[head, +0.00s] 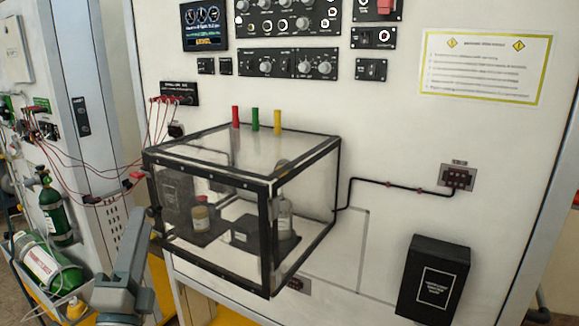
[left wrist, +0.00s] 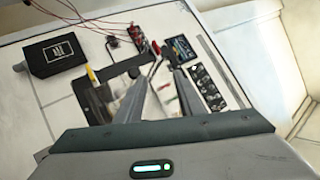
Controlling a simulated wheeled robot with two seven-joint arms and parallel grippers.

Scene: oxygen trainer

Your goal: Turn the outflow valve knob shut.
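I cannot tell for certain which part is the outflow valve knob. A small dark knob-like part (head: 153,212) shows at the left side of the clear, black-framed chamber (head: 270,235) in the head view, close to the end of my left arm. Another dark round part (head: 176,130) is on the panel behind the chamber's far left corner. My left gripper (left wrist: 160,82) shows two fingers spread apart in the left wrist view, with nothing seen between them. In the head view its fingertips are hard to make out beside the chamber's left edge. My right gripper is not in view.
The chamber has red, green and yellow posts (head: 255,119) above it and bottles inside. Red leads (head: 100,190) hang at left. A black box (head: 433,279) is at lower right. The panel right of the chamber is mostly bare.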

